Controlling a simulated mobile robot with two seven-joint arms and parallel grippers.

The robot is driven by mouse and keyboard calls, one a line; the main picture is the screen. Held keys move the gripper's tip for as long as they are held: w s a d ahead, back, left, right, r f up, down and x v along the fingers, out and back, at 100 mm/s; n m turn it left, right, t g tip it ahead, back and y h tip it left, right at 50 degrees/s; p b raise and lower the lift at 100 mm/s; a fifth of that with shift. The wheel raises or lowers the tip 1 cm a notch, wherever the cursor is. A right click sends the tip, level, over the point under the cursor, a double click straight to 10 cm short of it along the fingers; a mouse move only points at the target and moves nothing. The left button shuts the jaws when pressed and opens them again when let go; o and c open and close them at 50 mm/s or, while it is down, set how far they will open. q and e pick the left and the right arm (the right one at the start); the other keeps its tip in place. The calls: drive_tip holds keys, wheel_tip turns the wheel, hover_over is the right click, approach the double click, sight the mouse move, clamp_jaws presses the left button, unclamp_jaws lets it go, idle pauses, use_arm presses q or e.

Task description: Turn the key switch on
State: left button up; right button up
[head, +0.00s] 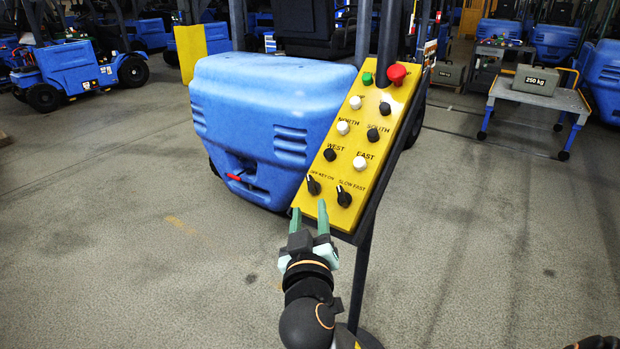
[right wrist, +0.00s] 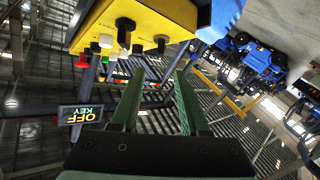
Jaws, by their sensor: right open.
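The key switch (head: 314,187) is a black rotary knob at the lower left of the yellow control panel (head: 327,182), under the words for key off and on. Its pointer tilts up and left, toward the off side. My right gripper (head: 309,212) is open, with green fingers pointing up toward the panel, just below the key switch. The fingers look empty and apart from the knob. My left gripper is out of view.
A similar slow/fast knob (head: 344,196) sits right of the key switch. White and black buttons rise above, with a green button (head: 367,79) and red emergency button (head: 397,73) at the top. A blue vehicle (head: 262,110) stands behind the panel. Open floor lies left.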

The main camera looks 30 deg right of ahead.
sight(310, 185)
drive_tip(key=p+x, duration=0.1)
drive_tip(key=x, duration=0.9)
drive_tip(key=shift+w+d+p, duration=0.25)
drive_tip(key=shift+w+p, duration=0.1)
drive_tip(key=shift+p, duration=0.05)
drive_tip(key=shift+c, duration=0.2)
clamp_jaws()
